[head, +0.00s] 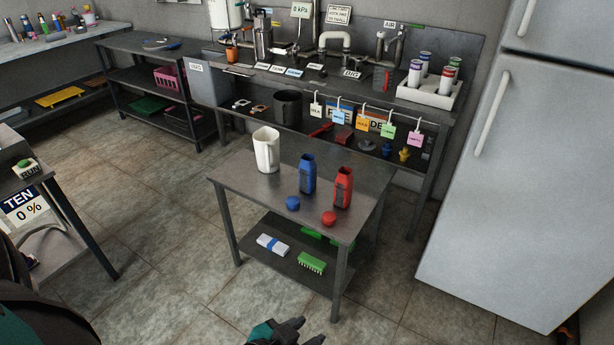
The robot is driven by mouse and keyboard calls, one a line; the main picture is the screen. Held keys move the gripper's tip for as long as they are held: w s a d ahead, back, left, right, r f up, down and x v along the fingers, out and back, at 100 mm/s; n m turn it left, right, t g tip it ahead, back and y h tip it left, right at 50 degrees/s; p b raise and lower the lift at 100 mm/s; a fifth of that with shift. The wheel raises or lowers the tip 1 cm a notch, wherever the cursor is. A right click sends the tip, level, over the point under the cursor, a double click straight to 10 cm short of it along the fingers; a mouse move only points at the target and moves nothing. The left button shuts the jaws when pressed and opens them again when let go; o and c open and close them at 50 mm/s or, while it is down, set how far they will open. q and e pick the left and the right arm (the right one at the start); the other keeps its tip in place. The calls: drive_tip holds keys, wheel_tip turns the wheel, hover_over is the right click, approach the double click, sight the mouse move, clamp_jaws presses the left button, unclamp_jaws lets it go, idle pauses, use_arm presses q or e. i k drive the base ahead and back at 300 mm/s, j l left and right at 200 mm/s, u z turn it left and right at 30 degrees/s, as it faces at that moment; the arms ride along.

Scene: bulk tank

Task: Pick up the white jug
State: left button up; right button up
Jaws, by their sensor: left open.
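The white jug (266,150) stands upright near the back left of a small grey metal table (235,181), in the middle of the head view. My left gripper (300,333) is at the bottom edge of the head view, in front of the table and well apart from the jug. It is open and partly cut off by the frame, with nothing seen between its fingers.
A blue bottle (307,174) and a red bottle (343,187) stand right of the jug, with a blue cap (292,203) and a red cap (329,218) before them. Brushes lie on the lower shelf. A fridge (520,190) stands right; floor left of the table is clear.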

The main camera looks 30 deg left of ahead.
sight(266, 139)
drive_tip(key=u, duration=1.3)
